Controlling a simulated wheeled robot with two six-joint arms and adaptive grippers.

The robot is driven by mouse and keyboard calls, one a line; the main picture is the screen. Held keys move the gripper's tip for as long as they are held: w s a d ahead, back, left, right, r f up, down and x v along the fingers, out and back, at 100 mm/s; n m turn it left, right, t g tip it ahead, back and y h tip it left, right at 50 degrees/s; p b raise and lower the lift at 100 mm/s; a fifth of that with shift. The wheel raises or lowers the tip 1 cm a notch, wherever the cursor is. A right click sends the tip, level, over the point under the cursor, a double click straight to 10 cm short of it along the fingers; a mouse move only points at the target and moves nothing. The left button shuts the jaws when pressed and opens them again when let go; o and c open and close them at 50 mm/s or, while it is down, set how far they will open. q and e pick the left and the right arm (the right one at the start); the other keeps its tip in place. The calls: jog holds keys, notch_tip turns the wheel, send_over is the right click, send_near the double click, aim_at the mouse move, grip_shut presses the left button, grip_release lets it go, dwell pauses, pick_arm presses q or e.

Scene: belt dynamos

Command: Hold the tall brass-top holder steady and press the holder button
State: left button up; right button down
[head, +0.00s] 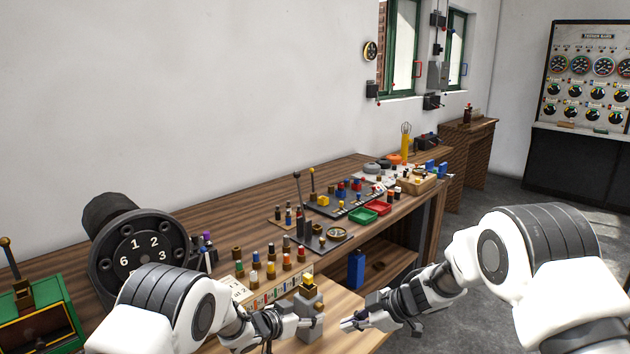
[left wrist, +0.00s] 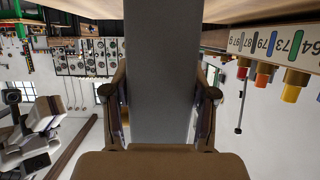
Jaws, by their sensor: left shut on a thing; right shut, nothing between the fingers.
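The tall brass-top holder (head: 311,302) stands at the front edge of the bench, with a brass top and a grey body. My left gripper (head: 308,323) is shut on its body from the left. In the left wrist view the grey body of the holder (left wrist: 160,70) fills the gap between the fingers (left wrist: 160,105). My right gripper (head: 346,323) is shut and empty just right of the holder, its fingertips pointing left towards it with a small gap. I cannot make out the holder button.
A numbered rack (head: 262,297) with several coloured-top pieces stands behind the holder. A large black numbered dial (head: 145,252) stands at left, near a green box (head: 40,318). Black trays (head: 335,204) with parts lie farther back. Open floor (head: 470,185) lies beyond the bench.

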pick_arm(q)
jog(key=o, duration=1.6)
